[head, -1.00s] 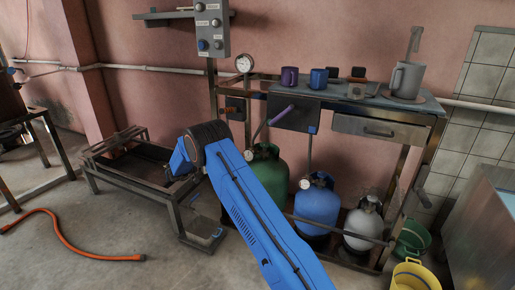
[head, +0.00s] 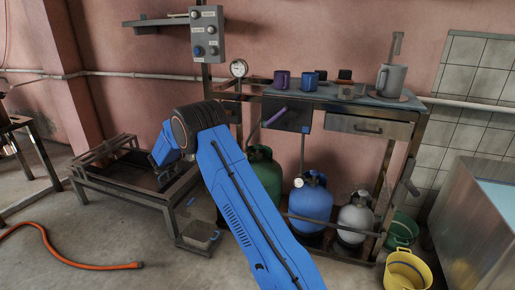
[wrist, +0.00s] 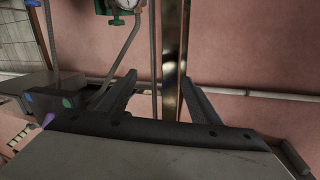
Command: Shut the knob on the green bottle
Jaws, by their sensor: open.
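The green bottle (head: 264,162) stands under the bench in the head view. A metal post (wrist: 173,45) stands beyond the fingers. A round gauge with a green part (wrist: 126,5) is cut off at the top of that view. The green bottle is not recognisable there.
A blue bottle (head: 311,204) and a grey bottle (head: 355,218) stand right of the green one. The bench (head: 372,128) carries mugs and a jug. A low metal frame (head: 120,187) stands left, a yellow bucket (head: 407,270) right. An orange hose (head: 75,264) lies on the floor.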

